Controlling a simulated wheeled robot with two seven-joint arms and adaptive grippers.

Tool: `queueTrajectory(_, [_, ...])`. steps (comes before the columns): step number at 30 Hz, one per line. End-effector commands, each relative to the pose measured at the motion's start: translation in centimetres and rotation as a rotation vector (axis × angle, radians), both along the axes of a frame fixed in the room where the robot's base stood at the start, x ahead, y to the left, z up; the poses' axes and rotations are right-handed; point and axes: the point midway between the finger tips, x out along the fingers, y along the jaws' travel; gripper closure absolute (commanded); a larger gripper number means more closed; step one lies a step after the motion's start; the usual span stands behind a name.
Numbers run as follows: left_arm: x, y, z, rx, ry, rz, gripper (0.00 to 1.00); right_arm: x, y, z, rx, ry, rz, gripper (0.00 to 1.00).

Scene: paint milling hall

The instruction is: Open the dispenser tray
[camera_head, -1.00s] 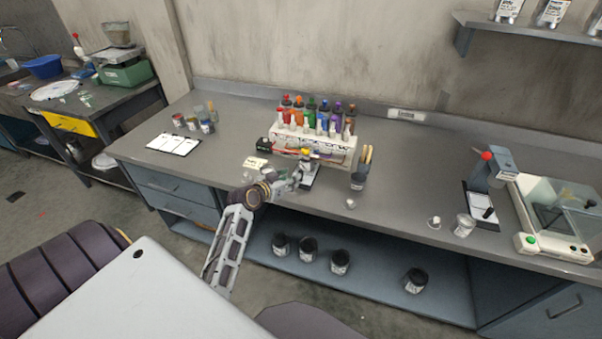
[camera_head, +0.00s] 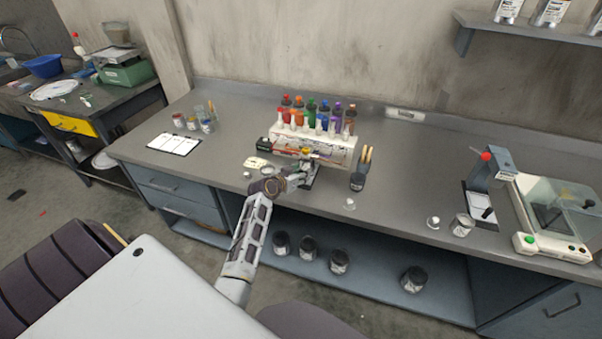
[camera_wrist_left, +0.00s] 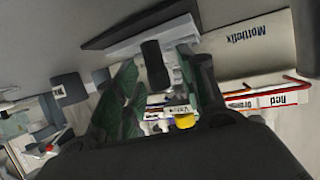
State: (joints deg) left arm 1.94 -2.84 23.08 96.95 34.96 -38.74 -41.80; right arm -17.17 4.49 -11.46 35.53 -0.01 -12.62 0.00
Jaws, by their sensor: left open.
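The paint dispenser (camera_head: 330,151) is a long white box on the bench with several coloured bottles along its top. It also shows in the wrist view (camera_wrist_left: 262,50), with printed colour labels. A small light-and-dark unit with a dark base (camera_head: 309,183) stands at its front; I cannot tell whether this is the tray. My left gripper (camera_head: 303,173) is at this front unit and hides part of it. In the wrist view my open left gripper (camera_wrist_left: 158,85) has its fingers either side of a dark, rounded knob (camera_wrist_left: 154,64). Contact cannot be told. My right gripper is not in view.
A dark holder with wooden-handled tools (camera_head: 358,180) stands just right of the dispenser. Small jars (camera_head: 192,123) and a white sheet (camera_head: 174,144) lie left. A glass-sided balance (camera_head: 555,220) is at right. Dark jars (camera_head: 309,249) stand on the shelf below.

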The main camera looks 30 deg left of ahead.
Motion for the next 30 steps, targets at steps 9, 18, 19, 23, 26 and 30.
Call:
queueTrajectory(9, [0.49,-0.03,-0.19,0.000,0.000,0.000,0.60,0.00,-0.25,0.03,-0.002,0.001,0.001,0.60])
queueTrajectory(18, [0.48,-0.04,-0.18,0.000,0.000,0.000,0.79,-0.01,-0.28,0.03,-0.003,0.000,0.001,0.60])
queueTrajectory(19, [0.48,-0.04,-0.18,0.000,0.000,-0.001,0.83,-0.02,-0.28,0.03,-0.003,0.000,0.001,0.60])
queueTrajectory(23, [0.48,-0.04,-0.18,0.000,0.000,-0.001,0.99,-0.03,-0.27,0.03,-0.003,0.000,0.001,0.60])
queueTrajectory(26, [0.48,-0.04,-0.18,0.000,0.000,-0.001,1.00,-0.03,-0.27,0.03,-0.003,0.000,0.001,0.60])
queueTrajectory(30, [0.47,-0.04,-0.17,0.000,0.000,-0.001,1.00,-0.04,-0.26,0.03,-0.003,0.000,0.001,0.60])
